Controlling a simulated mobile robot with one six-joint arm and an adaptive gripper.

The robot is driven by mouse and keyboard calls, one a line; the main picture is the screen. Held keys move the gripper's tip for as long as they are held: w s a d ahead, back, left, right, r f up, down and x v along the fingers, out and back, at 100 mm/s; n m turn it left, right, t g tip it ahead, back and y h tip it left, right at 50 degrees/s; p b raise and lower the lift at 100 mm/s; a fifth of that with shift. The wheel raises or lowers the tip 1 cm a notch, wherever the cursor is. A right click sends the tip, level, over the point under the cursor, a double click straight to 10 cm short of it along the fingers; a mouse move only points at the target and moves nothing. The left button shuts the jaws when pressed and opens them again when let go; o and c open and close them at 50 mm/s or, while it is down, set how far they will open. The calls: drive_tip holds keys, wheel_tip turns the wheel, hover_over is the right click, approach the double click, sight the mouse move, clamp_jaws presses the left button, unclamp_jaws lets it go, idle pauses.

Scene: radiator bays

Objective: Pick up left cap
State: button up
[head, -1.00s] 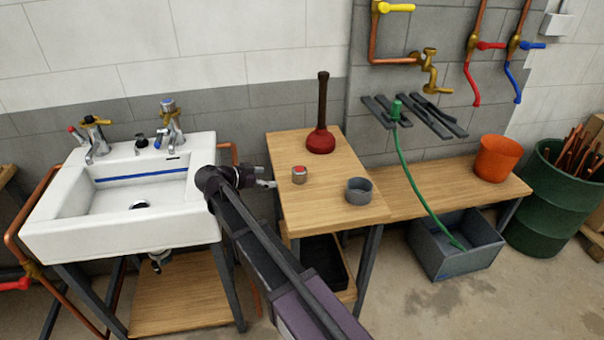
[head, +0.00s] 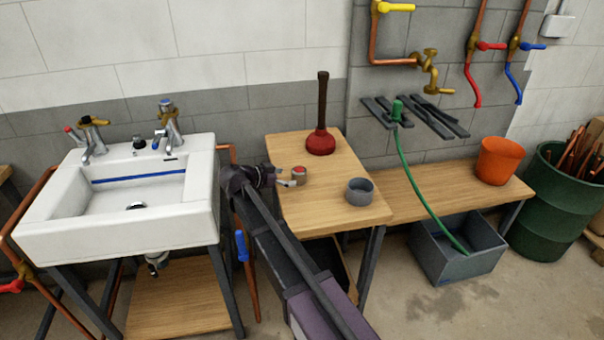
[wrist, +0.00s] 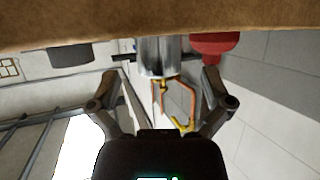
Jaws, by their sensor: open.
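A small metal cap with a red top (head: 298,174) stands on the wooden table, left of its middle. My gripper (head: 284,181) is at its left side, low over the tabletop. In the wrist view, which is upside down, the silver side of the cap (wrist: 157,58) lies between the lines of the two fingers, with a gap on each side. The fingers are spread and hold nothing. The red top is not visible in the wrist view.
On the same table stand a red plunger (head: 321,140) at the back and a grey cup (head: 360,191) to the right. A white sink (head: 120,232) stands to the left. An orange bucket (head: 498,160) is on the lower bench at right.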

sight(299, 175)
drive_tip(key=shift+b+x, duration=0.8)
drive_tip(key=shift+x, duration=1.8)
drive_tip(key=shift+r, duration=0.2)
drive_tip(key=shift+c, duration=0.2)
drive_tip(key=c, duration=1.1)
